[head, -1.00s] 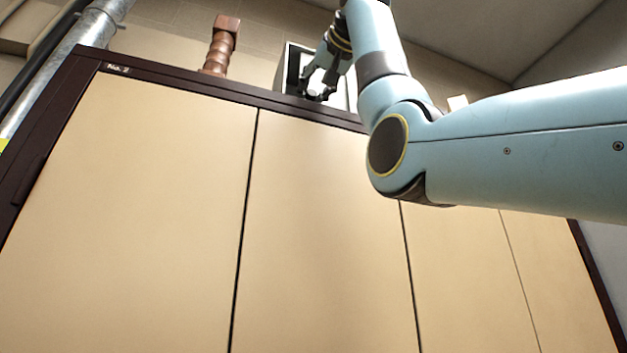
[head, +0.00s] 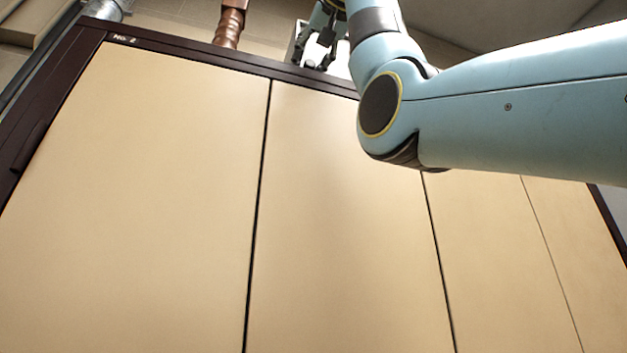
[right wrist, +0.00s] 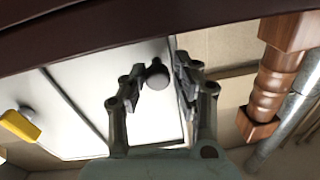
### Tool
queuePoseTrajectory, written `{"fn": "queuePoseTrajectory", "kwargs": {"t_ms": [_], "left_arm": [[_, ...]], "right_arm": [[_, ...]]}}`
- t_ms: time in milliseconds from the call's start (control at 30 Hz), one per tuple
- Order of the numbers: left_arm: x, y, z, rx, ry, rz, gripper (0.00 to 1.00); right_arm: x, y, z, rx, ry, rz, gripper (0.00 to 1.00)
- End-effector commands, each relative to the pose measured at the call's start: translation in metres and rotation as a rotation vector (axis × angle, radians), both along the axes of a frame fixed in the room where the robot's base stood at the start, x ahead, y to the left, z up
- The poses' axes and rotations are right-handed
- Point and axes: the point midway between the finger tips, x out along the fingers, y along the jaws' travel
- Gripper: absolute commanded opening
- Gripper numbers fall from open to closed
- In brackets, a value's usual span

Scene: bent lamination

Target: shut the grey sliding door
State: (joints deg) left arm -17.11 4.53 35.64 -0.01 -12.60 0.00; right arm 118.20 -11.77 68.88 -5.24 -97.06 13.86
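A pale grey panel with a dark round knob (right wrist: 157,76), which looks like the grey sliding door (right wrist: 85,105), fills the middle left of the right wrist view. In the head view a small light part of it (head: 302,38) shows behind the cabinet top. My right gripper (right wrist: 164,78) is open, with one finger on each side of the knob in the picture. I cannot tell whether the fingers touch it. The right gripper also shows at the top of the head view (head: 321,55), beyond the cabinet's dark edge. My left gripper is not in view.
A tan cabinet (head: 160,190) with a dark brown frame fills the head view, below and in front of the gripper. A brown turned post (right wrist: 275,80) and metal pipe (right wrist: 290,125) stand beside the panel. A yellow object (right wrist: 19,126) shows at the wrist view's left.

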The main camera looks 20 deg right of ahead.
Motion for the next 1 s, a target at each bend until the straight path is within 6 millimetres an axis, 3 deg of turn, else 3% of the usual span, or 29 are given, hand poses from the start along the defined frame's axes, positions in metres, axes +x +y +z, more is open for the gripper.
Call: {"fn": "queuePoseTrajectory", "kwargs": {"t_ms": [100,167,433,800,1000], "left_arm": [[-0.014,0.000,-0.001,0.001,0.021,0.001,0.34],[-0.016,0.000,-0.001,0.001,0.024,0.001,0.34],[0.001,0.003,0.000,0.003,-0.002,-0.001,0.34],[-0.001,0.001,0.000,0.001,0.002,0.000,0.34],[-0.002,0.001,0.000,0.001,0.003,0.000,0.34]], "right_arm": [[0.000,0.000,0.000,0.000,0.000,0.000,0.47],[0.000,0.000,0.000,0.000,0.000,-0.001,0.47],[-0.005,-0.001,0.001,0.000,-0.002,-0.001,0.47],[-0.064,-0.004,0.001,0.000,-0.003,0.001,0.47],[-0.075,-0.005,0.000,-0.001,0.000,0.000,0.47]]}}
